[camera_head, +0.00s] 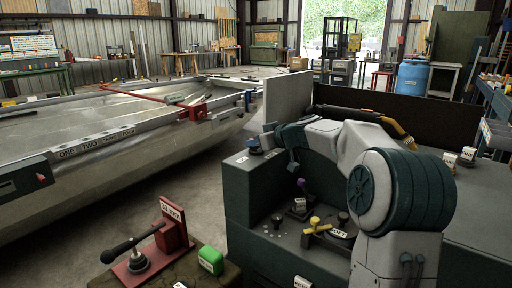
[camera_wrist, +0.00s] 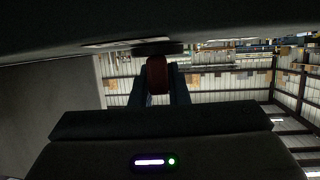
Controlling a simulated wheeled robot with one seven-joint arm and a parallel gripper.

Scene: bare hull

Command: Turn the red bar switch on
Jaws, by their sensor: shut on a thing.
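In the wrist view, a red bar (camera_wrist: 157,72) stands out from a dark round base (camera_wrist: 158,48) on a dark surface. I take it to be the red bar switch. My gripper (camera_wrist: 158,88) has its two blue fingers on either side of the bar, shut on it. In the head view my arm bends over the dark green console (camera_head: 243,192), with its far end above the back left part. I cannot make out the red bar there. The wrist view does not show clearly which way the switch is set.

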